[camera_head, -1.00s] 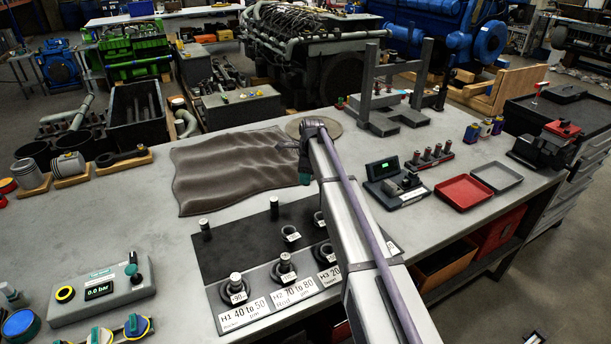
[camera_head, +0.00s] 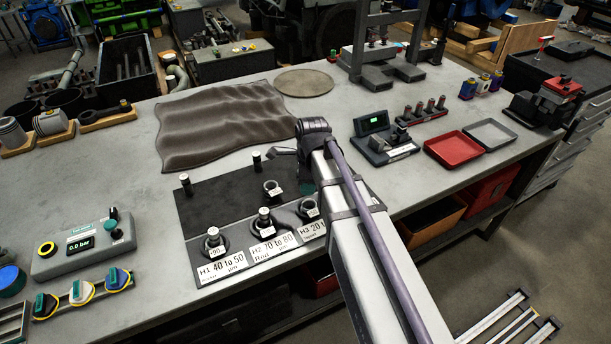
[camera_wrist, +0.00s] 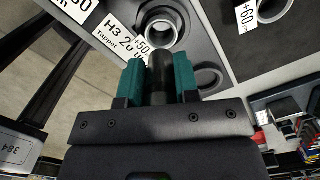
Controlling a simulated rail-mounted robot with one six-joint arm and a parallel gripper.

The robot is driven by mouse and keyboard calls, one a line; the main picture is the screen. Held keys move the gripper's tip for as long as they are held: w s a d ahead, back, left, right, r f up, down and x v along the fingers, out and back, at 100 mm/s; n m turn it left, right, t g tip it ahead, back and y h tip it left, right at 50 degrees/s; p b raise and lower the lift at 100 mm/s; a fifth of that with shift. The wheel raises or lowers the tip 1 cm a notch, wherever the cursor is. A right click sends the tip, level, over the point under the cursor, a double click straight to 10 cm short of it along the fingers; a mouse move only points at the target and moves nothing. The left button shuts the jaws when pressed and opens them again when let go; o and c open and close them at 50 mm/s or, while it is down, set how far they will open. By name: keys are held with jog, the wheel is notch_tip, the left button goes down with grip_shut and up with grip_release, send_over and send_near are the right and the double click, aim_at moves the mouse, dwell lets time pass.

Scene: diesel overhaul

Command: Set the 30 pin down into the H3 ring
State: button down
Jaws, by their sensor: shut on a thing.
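My gripper (camera_wrist: 158,82) shows in the wrist view with two teal fingers shut on a dark upright pin (camera_wrist: 160,68). I cannot read a number on the pin. The H3 ring (camera_wrist: 162,24), tagged +50, lies just beyond the fingertips beside the label "H3 20" on the board. The pin and this ring look apart, and the ring's opening looks empty. In the head view the H3 ring (camera_head: 308,208) is at the board's right part, left of my arm. My gripper (camera_head: 305,187) is mostly hidden there by my arm; only a bit of teal shows.
Pins stand in the H1 ring (camera_head: 213,240) and the H2 ring (camera_head: 265,220). Two loose pins stand along the back of the dark board (camera_head: 222,195). Another ring (camera_head: 272,189) sits behind H2. A brown cloth (camera_head: 220,125) lies behind; a gauge box (camera_head: 385,135) stands right.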

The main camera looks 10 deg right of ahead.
aim_at(308, 201)
jog(key=shift+f+b, duration=3.55)
jog(key=shift+f, duration=0.05)
jog(key=shift+s+f+b, duration=0.2)
jog(key=shift+s+b, duration=0.2)
jog(key=shift+s, duration=0.15)
jog(key=shift+s+f, duration=0.15)
jog(key=shift+s, duration=0.2)
jog(key=c, duration=1.1)
grip_release()
jog(key=shift+o, duration=1.6)
jog(key=r+p, duration=1.2)
jog(key=shift+w+d+r, duration=0.15)
jog(key=shift+w+d, duration=0.15)
jog(key=shift+w, duration=0.05)
jog(key=shift+w, duration=0.1)
